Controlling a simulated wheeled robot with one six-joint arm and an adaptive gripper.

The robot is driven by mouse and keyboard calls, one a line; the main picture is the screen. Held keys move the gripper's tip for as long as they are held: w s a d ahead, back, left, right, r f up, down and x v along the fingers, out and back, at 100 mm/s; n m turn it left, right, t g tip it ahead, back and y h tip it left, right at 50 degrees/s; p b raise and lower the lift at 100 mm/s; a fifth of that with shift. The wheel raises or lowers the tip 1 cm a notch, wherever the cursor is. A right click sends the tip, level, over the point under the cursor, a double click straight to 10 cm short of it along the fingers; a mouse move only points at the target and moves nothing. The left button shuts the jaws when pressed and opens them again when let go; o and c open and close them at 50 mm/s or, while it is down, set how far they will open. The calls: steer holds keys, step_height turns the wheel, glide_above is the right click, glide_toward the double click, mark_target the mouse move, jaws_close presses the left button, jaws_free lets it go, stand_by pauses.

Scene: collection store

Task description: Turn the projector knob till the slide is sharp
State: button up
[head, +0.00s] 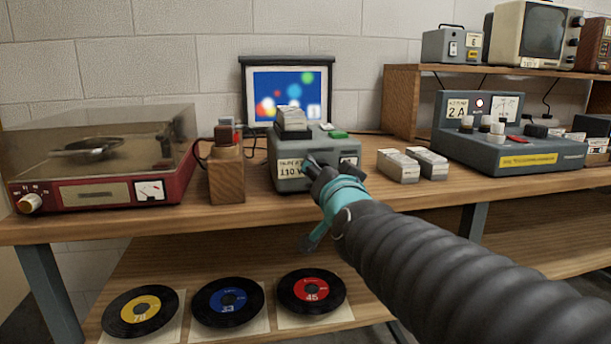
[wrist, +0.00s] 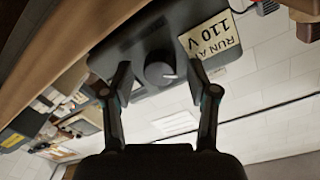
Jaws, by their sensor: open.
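The grey projector (head: 288,182) stands on the bench top with a slide tray on it. Behind it, the screen (head: 262,72) shows a blue picture with soft-edged red, green, yellow and white spots; it looks blurred. My gripper (head: 316,168) is at the projector's front face and hides the knob in the head view. In the wrist view, the round dark knob (wrist: 160,74) lies between the two fingers of my gripper (wrist: 160,66). The fingers are open, one each side, with gaps to the knob. A "RUN AT 110 V" label (wrist: 212,38) is beside it.
A record player (head: 100,160) and a wooden block (head: 227,180) stand left of the projector. Small pale boxes (head: 398,166) and a grey control panel (head: 510,150) are on the right. Several records lie on the lower shelf (head: 165,270).

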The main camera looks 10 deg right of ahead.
steer(key=s, duration=1.2)
steer(key=shift+a, duration=0.35)
steer(key=shift+r, duration=0.1)
stand_by(0.4)
steer(key=s+a+f+n+g+y, duration=0.3)
steer(key=a+f+n+g+y, duration=0.35)
steer(key=a+f, duration=0.3)
steer(key=s+d+f+g+h, duration=0.2)
steer(key=s+d+f, duration=0.2)
steer(key=f, duration=0.3)
steer(key=s+d+f+g+h, duration=0.3)
steer(key=d+f, duration=0.3)
steer(key=f, duration=0.1)
steer(key=shift+s+d+f+g, duration=0.15)
steer(key=shift+s+f+g, duration=0.2)
steer(key=shift+s, duration=0.05)
